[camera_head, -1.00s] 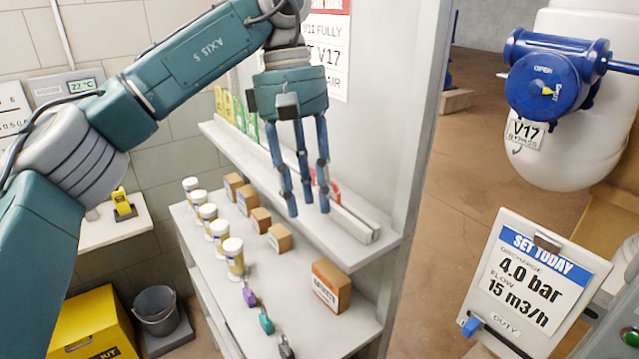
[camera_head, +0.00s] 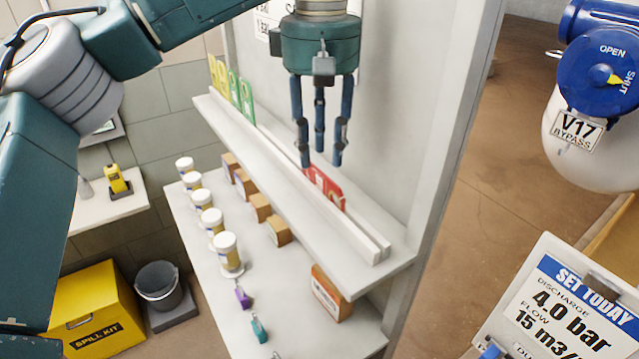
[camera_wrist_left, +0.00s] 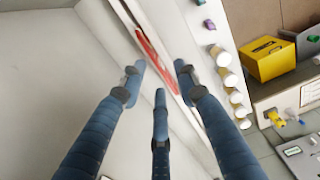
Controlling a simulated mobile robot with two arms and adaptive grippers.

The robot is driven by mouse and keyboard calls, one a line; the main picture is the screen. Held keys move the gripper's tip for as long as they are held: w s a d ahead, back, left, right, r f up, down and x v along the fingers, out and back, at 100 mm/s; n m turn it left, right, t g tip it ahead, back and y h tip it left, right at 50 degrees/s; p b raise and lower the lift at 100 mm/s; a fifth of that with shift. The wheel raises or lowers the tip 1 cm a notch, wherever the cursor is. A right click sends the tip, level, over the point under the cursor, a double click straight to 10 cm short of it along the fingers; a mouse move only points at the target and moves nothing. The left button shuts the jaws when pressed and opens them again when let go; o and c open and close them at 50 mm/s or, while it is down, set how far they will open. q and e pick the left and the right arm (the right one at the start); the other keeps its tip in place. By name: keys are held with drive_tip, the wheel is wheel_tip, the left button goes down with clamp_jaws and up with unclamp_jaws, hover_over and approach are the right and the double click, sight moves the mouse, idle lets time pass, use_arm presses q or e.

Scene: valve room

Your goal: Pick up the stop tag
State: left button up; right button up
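Red tags (camera_head: 334,194), at least two overlapping, stand in the white slotted rail on the upper shelf; I cannot read STOP on them. In the left wrist view the red tag (camera_wrist_left: 152,57) shows as a narrow strip in the rail, just beyond the fingertips. My left gripper (camera_head: 320,158) points down over the rail, its three blue fingers spread and empty. In the head view its fingertips are just above the red tags and partly cover them. In the wrist view the open fingers (camera_wrist_left: 161,73) show with nothing between them. My right gripper is not in view.
Yellow tags (camera_head: 218,77) and green tags (camera_head: 241,97) stand farther along the same rail (camera_head: 345,230). A wall panel (camera_head: 400,110) rises close behind the shelf. White jars (camera_head: 226,252) and small boxes stand on the lower shelf. A set-point board (camera_head: 560,310) is at right.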

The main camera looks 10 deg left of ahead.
sight(321, 172)
use_arm(q)
drive_tip(key=shift+w+f+p, duration=0.25)
drive_tip(key=shift+f+p, duration=0.1)
drive_tip(key=shift+f, duration=0.25)
drive_tip(key=shift+w+f+p, duration=0.2)
drive_tip(key=shift+f+p, duration=0.1)
drive_tip(key=shift+f, duration=0.25)
wheel_tip(321, 172, down, 3)
drive_tip(key=shift+p, duration=0.5)
drive_tip(key=shift+s+f, duration=0.1)
drive_tip(key=shift+d, duration=0.1)
drive_tip(key=c, duration=0.5)
clamp_jaws()
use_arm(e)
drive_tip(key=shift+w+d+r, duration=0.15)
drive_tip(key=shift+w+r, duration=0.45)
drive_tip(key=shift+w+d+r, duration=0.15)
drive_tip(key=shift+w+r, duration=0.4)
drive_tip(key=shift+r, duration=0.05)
